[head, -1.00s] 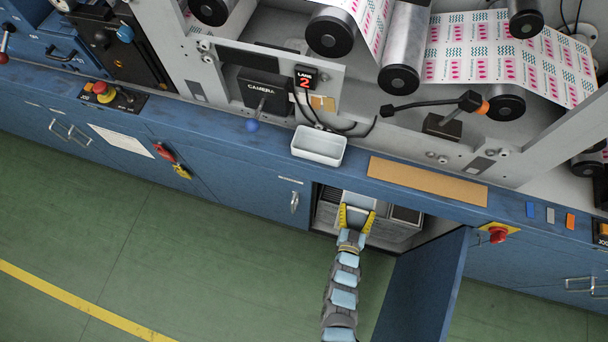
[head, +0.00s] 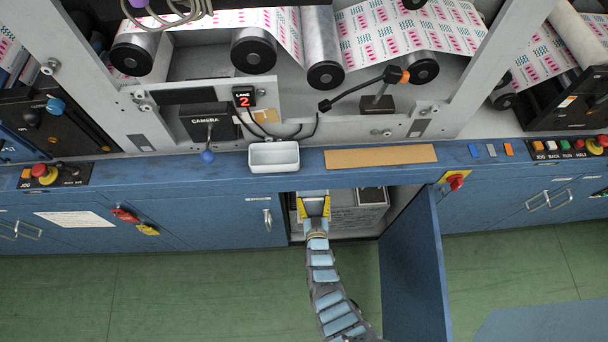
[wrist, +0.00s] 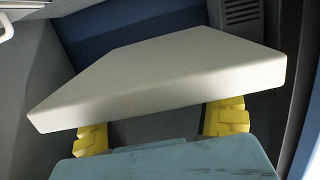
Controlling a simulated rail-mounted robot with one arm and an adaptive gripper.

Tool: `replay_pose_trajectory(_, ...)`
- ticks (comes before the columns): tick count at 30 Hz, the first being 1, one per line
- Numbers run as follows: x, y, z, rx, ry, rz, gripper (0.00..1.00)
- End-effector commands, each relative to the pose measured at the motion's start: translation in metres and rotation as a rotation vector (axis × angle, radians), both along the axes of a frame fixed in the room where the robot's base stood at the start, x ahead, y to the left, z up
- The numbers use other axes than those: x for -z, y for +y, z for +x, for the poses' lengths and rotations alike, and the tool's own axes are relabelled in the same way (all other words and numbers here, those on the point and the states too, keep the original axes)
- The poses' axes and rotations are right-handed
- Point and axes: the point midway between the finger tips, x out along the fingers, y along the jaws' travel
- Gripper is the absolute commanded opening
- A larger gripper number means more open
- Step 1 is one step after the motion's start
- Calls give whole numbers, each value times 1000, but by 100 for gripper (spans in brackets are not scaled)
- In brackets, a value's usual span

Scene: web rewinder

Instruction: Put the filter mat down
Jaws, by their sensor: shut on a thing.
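The filter mat (wrist: 165,75) is a thick pale slab with a slanted outline, seen close up in the wrist view. My gripper (wrist: 160,128) has its two yellow fingers at the near edge of the mat and is shut on it. The fingertips are hidden by the mat. In the head view my gripper (head: 314,207) is at the mouth of the open cabinet below the blue ledge. A pale edge of the mat shows between the yellow fingers, and I cannot tell whether it touches anything inside.
The cabinet door (head: 412,265) stands open to the right of my arm. A grey slatted unit (head: 358,212) is inside the cabinet. On the ledge above are a white tray (head: 274,157) and a tan board (head: 380,157). The green floor (head: 200,295) is clear at left.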

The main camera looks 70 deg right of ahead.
Motion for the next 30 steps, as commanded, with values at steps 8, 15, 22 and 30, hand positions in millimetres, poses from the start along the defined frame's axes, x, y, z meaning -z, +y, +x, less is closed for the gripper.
replay_pose_trajectory(8, 16, -24, 21, -1, -1, -3, 43)
replay_pose_trajectory(15, 36, -40, 35, 1, 3, 1, 43)
replay_pose_trajectory(22, 59, -54, 47, 1, 1, -1, 43)
replay_pose_trajectory(30, 74, -66, 58, 1, -1, -1, 43)
